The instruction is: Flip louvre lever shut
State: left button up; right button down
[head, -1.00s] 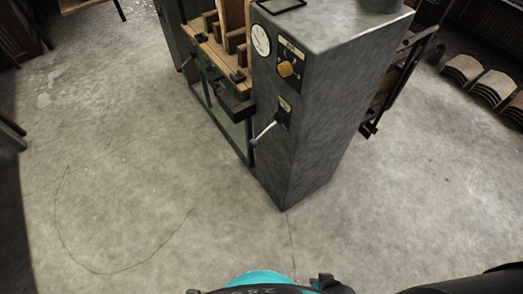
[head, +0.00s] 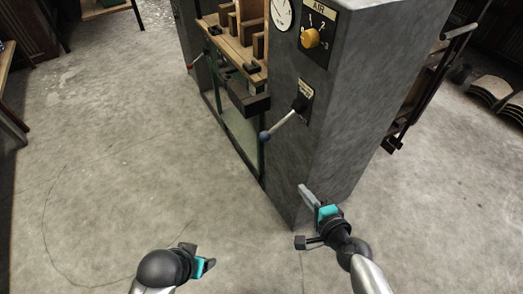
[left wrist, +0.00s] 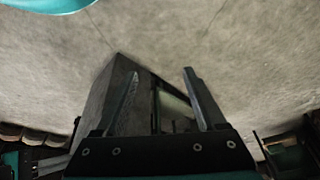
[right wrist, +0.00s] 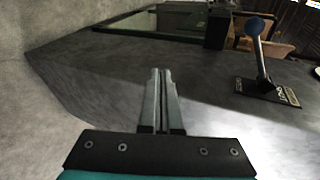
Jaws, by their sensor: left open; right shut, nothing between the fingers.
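The louvre lever (head: 285,123) is a metal rod with a blue ball at its end, on a dark labelled plate on the grey cabinet's (head: 345,105) front face. It slants down to the left in the head view. It also shows at the upper right of the right wrist view (right wrist: 262,62). My right gripper (head: 303,190) is shut and empty, below and to the right of the lever, apart from it. It also shows in the right wrist view (right wrist: 159,72). My left gripper (left wrist: 158,75) is open and empty; in the head view (head: 206,262) it is low, left of the cabinet.
Above the lever are a yellow AIR knob (head: 310,38) and a round gauge (head: 282,13). A wooden bench part (head: 232,45) with blocks adjoins the cabinet on the left. A dark rack (head: 425,85) stands on its right. The floor (head: 130,140) in front is clear.

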aim_at(278, 125)
pick_arm(q)
jog(key=shift+t, duration=0.4)
jog(key=shift+r+b, duration=2.35)
pick_arm(e)
jog(key=w+r+m+t+y, duration=0.1)
jog(key=w+r+m+t, duration=0.2)
jog(key=r, duration=0.5)
jog(key=shift+w+a+m+y, duration=0.35)
jog(key=shift+a+m, duration=0.1)
jog(key=shift+m, duration=0.25)
jog(key=r+x, duration=0.1)
jog(key=x, duration=0.9)
pick_arm(q)
jog(key=shift+g, duration=0.3)
jog(key=shift+f+p, duration=0.95)
jog(key=shift+f, duration=1.05)
pick_arm(e)
jog(key=shift+s+a+r, duration=0.2)
jog(key=shift+s+a, duration=0.4)
jog(key=shift+a, duration=0.05)
jog(key=shift+s+a+r, duration=0.2)
jog(key=shift+s+a, duration=0.35)
jog(key=shift+a, duration=0.15)
jog(key=shift+r, duration=0.1)
